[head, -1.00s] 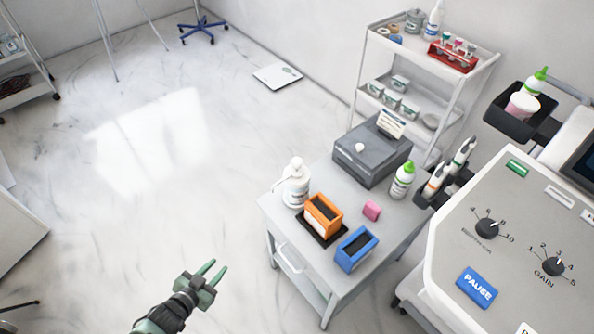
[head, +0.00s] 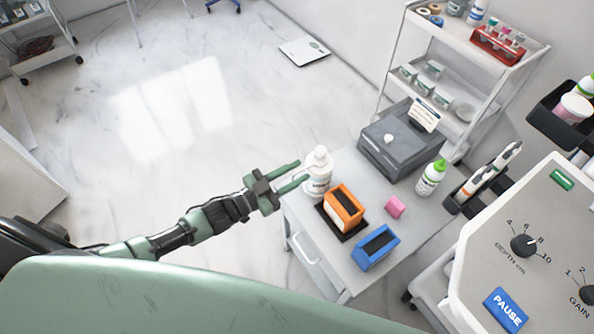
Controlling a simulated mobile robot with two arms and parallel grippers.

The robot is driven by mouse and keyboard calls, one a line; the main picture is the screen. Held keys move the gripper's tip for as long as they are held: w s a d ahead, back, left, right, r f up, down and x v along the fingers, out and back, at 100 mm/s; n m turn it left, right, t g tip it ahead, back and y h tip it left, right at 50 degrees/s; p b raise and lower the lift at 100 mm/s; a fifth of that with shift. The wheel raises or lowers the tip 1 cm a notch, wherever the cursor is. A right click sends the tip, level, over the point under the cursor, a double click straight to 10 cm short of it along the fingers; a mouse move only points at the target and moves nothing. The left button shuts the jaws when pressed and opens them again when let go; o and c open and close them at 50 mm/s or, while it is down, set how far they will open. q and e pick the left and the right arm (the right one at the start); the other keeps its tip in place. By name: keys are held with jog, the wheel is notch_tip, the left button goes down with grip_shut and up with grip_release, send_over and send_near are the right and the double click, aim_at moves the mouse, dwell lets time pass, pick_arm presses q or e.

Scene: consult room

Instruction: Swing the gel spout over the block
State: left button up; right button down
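The white gel pump bottle (head: 319,173) stands upright at the left back corner of the small grey table. Its spout is hard to make out behind my gripper. My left gripper (head: 303,171) is open, its two green fingers pointing right with their tips at the bottle's left side. I cannot tell whether they touch it. An orange open-topped block (head: 344,206) stands on a black mat (head: 350,233) just right of the bottle. A blue open-topped block (head: 376,248) and a small pink block (head: 395,206) are nearby. My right gripper is out of view.
The grey table (head: 421,215) also holds a grey box (head: 395,150) with a card and a green-capped bottle (head: 431,178). The control console (head: 535,265) is at the right. A white shelf cart (head: 455,62) stands behind. The floor left of the table is clear.

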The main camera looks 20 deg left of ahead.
pick_arm(q)
jog(key=shift+w+d, duration=0.15)
jog(key=c, duration=0.6)
grip_shut()
dwell(0.9)
